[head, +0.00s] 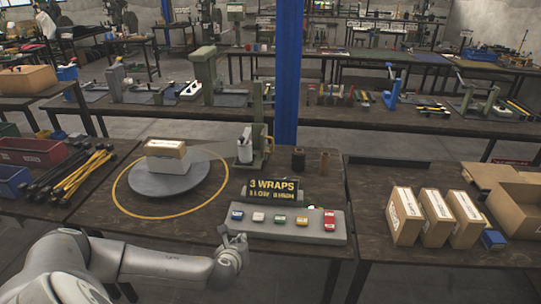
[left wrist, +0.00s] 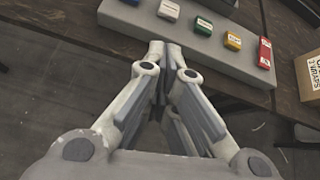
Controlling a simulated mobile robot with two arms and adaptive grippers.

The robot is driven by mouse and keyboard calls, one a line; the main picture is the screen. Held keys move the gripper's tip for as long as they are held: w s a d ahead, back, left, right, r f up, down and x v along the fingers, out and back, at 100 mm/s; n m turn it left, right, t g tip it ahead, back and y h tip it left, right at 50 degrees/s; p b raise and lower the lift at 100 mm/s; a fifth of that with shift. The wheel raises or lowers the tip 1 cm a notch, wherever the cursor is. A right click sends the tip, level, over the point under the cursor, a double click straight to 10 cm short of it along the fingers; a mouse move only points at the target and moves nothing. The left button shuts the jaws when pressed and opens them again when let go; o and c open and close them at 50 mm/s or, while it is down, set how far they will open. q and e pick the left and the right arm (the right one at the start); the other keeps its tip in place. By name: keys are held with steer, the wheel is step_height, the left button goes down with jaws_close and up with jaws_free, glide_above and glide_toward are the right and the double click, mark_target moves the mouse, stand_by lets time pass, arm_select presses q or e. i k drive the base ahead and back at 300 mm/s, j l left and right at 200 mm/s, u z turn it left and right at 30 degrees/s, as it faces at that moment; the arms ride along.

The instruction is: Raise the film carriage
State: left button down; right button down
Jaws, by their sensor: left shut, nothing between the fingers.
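The film carriage (head: 245,150), with a pale roll, sits low on a green post behind the turntable (head: 170,187). A clear film sheet seems to stretch from it towards the boxes on the turntable. The grey control panel (head: 283,233) carries a blue button (head: 237,215), a white button (head: 258,217), a green button (head: 280,219), a yellow button (head: 302,222) and a red button (head: 328,220). My left gripper (head: 233,240) is shut and empty at the panel's front left edge. In the left wrist view its fingertips (left wrist: 166,46) point at the panel's front side, below the white button (left wrist: 168,10).
A display (head: 272,189) behind the panel reads "3 WRAPS" above a smaller line. Boxes (head: 437,217) stand on the right table. Black and yellow tools (head: 80,172) lie at left. A blue pillar (head: 288,75) rises behind the table.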

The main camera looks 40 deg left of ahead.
mark_target(259, 130)
steer(key=i+j, duration=0.65)
steer(key=i, duration=0.15)
steer(key=i+j, duration=0.6)
steer(key=i, duration=0.2)
